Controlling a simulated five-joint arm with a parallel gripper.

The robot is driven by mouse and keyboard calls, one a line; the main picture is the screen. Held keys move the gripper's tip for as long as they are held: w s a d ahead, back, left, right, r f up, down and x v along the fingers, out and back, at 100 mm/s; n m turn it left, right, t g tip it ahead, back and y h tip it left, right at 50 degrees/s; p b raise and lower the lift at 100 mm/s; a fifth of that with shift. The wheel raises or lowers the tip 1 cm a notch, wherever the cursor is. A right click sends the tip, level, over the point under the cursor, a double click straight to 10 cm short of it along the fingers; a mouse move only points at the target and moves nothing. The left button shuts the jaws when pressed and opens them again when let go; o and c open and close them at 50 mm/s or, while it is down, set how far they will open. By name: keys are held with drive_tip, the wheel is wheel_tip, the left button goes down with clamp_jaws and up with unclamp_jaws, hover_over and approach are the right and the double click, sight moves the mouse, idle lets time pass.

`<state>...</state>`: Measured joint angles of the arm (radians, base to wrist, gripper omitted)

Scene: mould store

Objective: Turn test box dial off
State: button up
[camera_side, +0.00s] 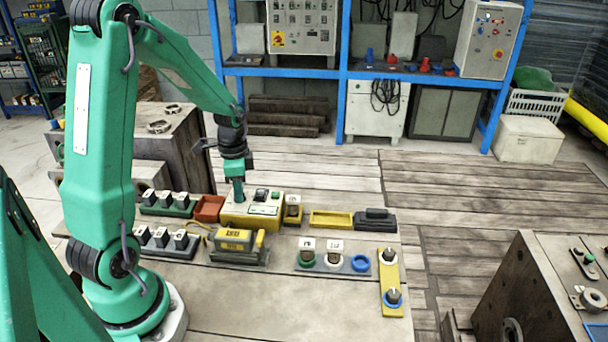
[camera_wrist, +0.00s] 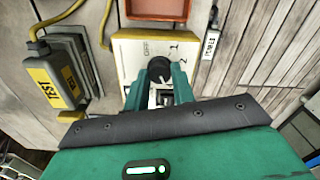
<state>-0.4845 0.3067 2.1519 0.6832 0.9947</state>
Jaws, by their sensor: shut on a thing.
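The test box (camera_side: 265,212) is cream, on the bench below my gripper (camera_side: 239,197) in the side view. In the wrist view the cream box (camera_wrist: 128,48) has a round dark dial (camera_wrist: 157,68) on its top, with OFF, 1 and 2 printed near it. My gripper (camera_wrist: 160,80) points down, its green fingers on either side of the dial and shut on it. The fingers hide part of the dial, and I cannot tell which mark it points to.
A grey block with a yellow TEST label (camera_wrist: 45,82) and yellow cables lie left of the box in the wrist view. An orange-red tray (camera_side: 209,208) sits close beside the box. A yellow tray (camera_side: 331,219) lies to the right. The bench front (camera_side: 270,295) is clear.

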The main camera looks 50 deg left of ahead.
drive_tip(key=n, duration=0.4)
drive_tip(key=shift+n, duration=0.3)
drive_tip(key=n, duration=0.3)
drive_tip(key=shift+r+n, duration=0.1)
drive_tip(key=shift+n, duration=0.3)
drive_tip(key=n, duration=1.2)
drive_tip(key=shift+n, duration=0.3)
drive_tip(key=n, duration=0.3)
drive_tip(key=shift+n, duration=0.3)
drive_tip(key=n, duration=0.4)
drive_tip(key=shift+n, duration=2.1)
